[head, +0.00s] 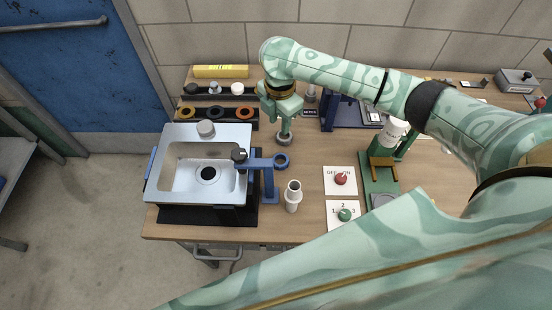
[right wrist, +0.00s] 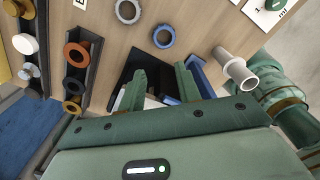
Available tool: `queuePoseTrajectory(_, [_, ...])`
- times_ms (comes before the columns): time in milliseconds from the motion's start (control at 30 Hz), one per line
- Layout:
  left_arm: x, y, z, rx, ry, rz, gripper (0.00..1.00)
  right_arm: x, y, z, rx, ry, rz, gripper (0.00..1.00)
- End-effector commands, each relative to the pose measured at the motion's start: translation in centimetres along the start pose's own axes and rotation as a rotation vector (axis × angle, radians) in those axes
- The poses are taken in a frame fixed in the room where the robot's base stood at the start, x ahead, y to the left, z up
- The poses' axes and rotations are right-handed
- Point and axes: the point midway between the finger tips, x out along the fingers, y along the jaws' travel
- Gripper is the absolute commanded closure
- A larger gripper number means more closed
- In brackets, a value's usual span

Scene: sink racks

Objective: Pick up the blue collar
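The blue collar (head: 282,160) is a blue ring lying on the wooden table, just right of the blue stand's arm in the head view. In the right wrist view the blue collar (right wrist: 163,36) lies beyond my fingertips, apart from them. My right gripper (head: 284,122) hangs over the table, behind the collar in the head view. In the right wrist view my right gripper (right wrist: 160,78) has its fingers apart with nothing held between them. My left gripper is not in view.
A grey ring (head: 284,140) lies close behind the collar. The blue stand (head: 269,185) and metal sink (head: 170,170) are left; a white pipe fitting (head: 293,197) stands in front. A black rack (head: 200,122) holds orange and dark rings. Bare table lies right of the collar.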

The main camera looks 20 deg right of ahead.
Motion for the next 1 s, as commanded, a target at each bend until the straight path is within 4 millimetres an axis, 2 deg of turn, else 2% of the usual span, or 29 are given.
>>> queuePoseTrajectory(100, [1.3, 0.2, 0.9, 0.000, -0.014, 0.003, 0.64, 1.9, 0.0, 0.0, 0.001, 0.002, -0.004, 0.66])
queuePoseTrajectory(167, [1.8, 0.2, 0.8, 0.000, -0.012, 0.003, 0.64, 2.9, 0.0, -0.1, 0.001, 0.003, -0.005, 0.66])
queuePoseTrajectory(300, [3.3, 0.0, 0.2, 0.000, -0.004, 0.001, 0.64, 6.4, -0.1, -0.1, 0.001, 0.004, -0.007, 0.66])
queuePoseTrajectory(500, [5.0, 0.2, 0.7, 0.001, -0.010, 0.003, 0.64, 10.7, 0.0, -0.1, 0.001, 0.001, -0.005, 0.66])
queuePoseTrajectory(767, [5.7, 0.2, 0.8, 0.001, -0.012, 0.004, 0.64, 12.6, 0.1, -0.1, 0.000, 0.001, -0.002, 0.66])
queuePoseTrajectory(1000, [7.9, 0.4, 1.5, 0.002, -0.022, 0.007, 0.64, 16.4, 0.5, -0.4, 0.002, 0.002, -0.005, 0.66])
